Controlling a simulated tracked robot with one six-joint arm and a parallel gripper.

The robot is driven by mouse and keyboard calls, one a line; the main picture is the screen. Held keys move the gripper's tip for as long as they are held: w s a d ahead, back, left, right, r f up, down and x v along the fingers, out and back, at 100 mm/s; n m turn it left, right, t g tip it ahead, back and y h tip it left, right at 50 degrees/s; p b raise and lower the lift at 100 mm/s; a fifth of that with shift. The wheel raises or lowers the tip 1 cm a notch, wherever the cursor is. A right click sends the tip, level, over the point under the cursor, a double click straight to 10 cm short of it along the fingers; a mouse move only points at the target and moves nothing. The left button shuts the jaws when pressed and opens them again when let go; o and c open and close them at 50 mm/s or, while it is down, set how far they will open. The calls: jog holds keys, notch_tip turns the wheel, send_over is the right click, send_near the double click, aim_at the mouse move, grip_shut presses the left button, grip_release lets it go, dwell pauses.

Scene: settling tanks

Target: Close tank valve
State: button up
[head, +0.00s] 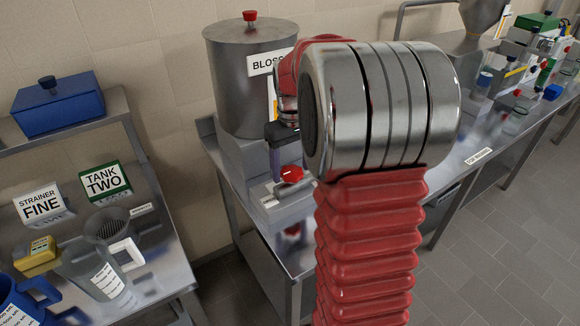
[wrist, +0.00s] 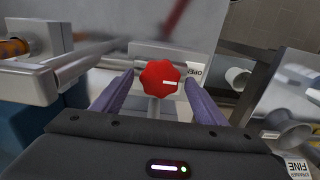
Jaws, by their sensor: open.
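The tank valve's red lobed knob (wrist: 160,76) is in the middle of the wrist view. A white mark on it points right, towards a small label that seems to read OPEN (wrist: 196,70). My gripper (wrist: 159,80) is open, with one purple finger on each side of the knob and a gap visible on both sides. In the head view the red knob (head: 292,174) sits low at the front of a tall steel tank (head: 232,85), whose label is partly hidden by my arm. My gripper is mostly hidden there behind my arm.
A steel bench (head: 290,250) bears the tank. On the left stand a blue box (head: 58,107), TANK TWO (head: 104,181) and STRAINER FINE (head: 42,205) signs, and a clear jug (head: 95,272). Several bottles and devices crowd the bench at the back right.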

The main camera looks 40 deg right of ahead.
jog(key=shift+c, duration=0.5)
jog(key=c, duration=0.9)
jog(key=shift+a, duration=0.2)
jog(key=shift+c, duration=0.2)
jog(key=shift+d, duration=0.1)
